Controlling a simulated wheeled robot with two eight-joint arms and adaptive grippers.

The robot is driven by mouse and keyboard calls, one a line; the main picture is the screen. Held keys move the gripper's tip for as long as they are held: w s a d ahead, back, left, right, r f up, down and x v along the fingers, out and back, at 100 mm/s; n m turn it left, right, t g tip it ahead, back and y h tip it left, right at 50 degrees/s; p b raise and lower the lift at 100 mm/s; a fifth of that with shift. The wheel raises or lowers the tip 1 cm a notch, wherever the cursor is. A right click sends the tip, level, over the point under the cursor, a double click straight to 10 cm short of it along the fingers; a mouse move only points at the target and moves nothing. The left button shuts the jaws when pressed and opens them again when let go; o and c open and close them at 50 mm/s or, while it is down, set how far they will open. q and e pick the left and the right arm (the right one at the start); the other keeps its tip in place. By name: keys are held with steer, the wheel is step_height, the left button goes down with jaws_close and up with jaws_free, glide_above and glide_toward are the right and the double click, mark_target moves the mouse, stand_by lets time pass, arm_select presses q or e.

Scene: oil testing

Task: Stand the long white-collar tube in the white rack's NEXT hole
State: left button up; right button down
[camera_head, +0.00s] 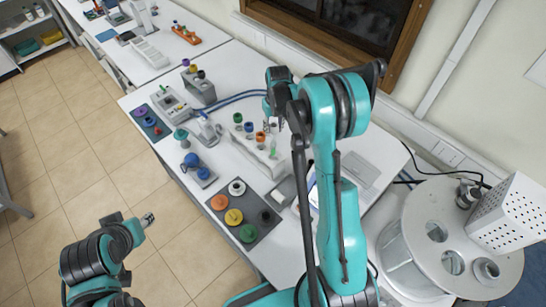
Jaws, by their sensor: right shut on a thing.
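The white rack (243,147) stands on the white table near its middle and holds several tubes with green, orange and dark caps. My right gripper (277,124) points down over the right end of this rack. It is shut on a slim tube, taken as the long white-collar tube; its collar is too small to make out. Whether the tube is in a hole or above it I cannot tell. My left gripper (148,219) is over the floor in front of the table, away from the rack; its fingers are too small to judge.
A grey mat (244,212) with orange, yellow, green and black round pieces lies at the table's front. A grey instrument (200,88) is behind. A white drum-like machine (460,235) stands at right.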

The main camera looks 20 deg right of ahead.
mark_target(273, 139)
steer(key=shift+f, duration=0.1)
steer(key=shift+f+b, duration=1.4)
steer(key=shift+b, duration=0.2)
steer(key=shift+a+f+b, duration=0.1)
steer(key=shift+f+b, duration=1.85)
steer(key=shift+f, duration=0.05)
